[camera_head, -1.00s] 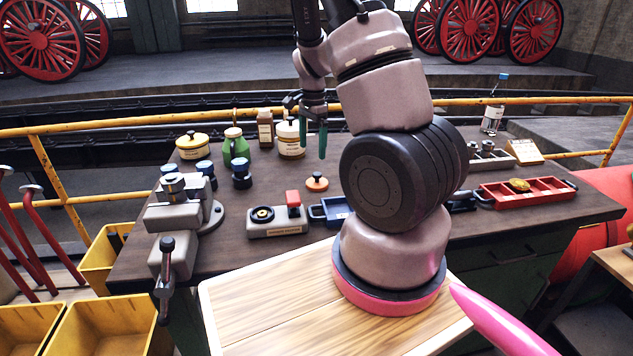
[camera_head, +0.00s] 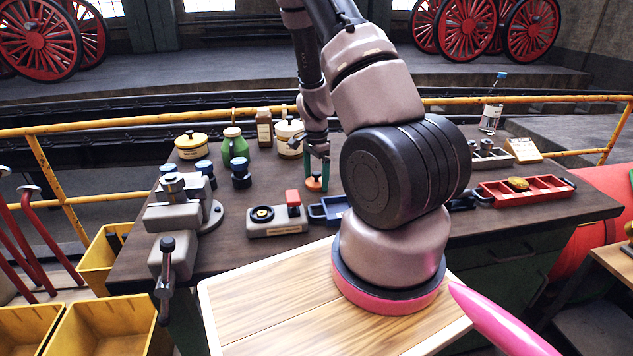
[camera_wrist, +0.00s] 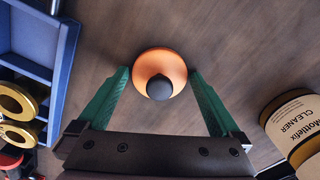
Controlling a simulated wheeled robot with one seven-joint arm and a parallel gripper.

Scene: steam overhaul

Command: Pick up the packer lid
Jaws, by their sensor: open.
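The packer lid, a small orange disc with a dark round knob (camera_wrist: 160,68), lies on the dark workbench. In the wrist view it sits between the two green fingers of my gripper (camera_wrist: 160,92), near their tips, with a gap visible on each side. In the head view my gripper (camera_head: 317,186) is lowered over the lid (camera_head: 315,184), and the fingers partly hide it. My gripper is open and holds nothing. I cannot tell its exact height above the bench.
A blue tray (camera_wrist: 62,62) with brass rings inside stands left of the lid in the wrist view. A cleaner tin (camera_wrist: 296,122) stands to the right. In the head view a gauge block with a red part (camera_head: 277,226) and a green bottle (camera_head: 235,147) stand nearby.

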